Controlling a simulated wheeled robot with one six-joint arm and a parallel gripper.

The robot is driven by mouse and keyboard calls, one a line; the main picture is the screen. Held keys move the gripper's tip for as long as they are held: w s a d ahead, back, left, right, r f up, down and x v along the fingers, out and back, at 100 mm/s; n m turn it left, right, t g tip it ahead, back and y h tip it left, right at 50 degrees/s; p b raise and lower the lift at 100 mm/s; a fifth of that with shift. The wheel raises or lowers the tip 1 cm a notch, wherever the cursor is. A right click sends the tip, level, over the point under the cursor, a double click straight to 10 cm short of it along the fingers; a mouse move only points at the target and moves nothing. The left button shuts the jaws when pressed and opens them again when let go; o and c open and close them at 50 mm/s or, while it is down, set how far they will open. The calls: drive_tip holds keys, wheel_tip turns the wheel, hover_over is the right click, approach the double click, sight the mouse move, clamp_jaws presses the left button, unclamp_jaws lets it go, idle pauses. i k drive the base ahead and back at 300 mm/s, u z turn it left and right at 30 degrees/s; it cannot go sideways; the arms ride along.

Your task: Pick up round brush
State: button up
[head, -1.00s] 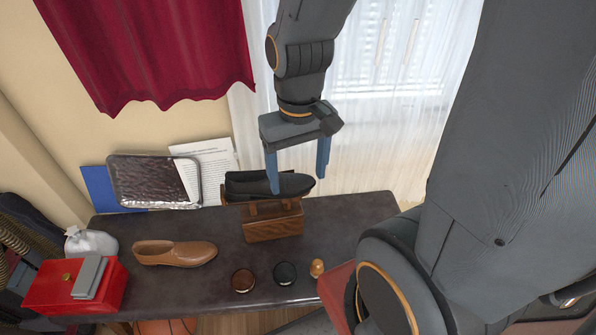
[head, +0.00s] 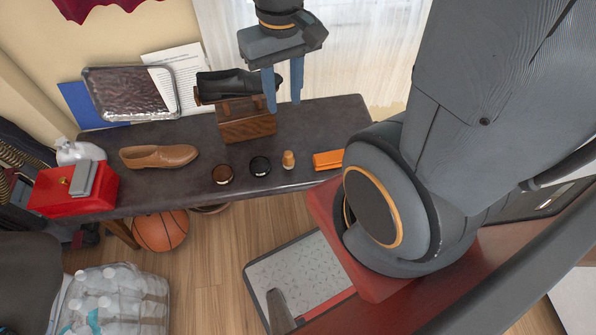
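A small wooden knob-like object (head: 288,160), which looks like the round brush, stands on the front part of the dark table (head: 195,135). It is right of two round tins and left of an orange block-like brush (head: 328,160). Its bristles cannot be made out. My gripper (head: 284,106) points down with its two blue fingers apart. It is open and empty, beyond the round brush in the picture and beside the wooden shoe box.
The wooden box (head: 245,122) holds up a black shoe (head: 238,85). A brown tin (head: 222,175), a black tin (head: 260,166), a brown shoe (head: 158,156) and a red box (head: 75,190) share the table. A basketball (head: 160,230) lies below.

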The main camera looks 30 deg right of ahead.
sight(288, 161)
drive_tip(key=u, duration=1.4)
drive_tip(key=i, duration=0.4)
drive_tip(key=z, duration=2)
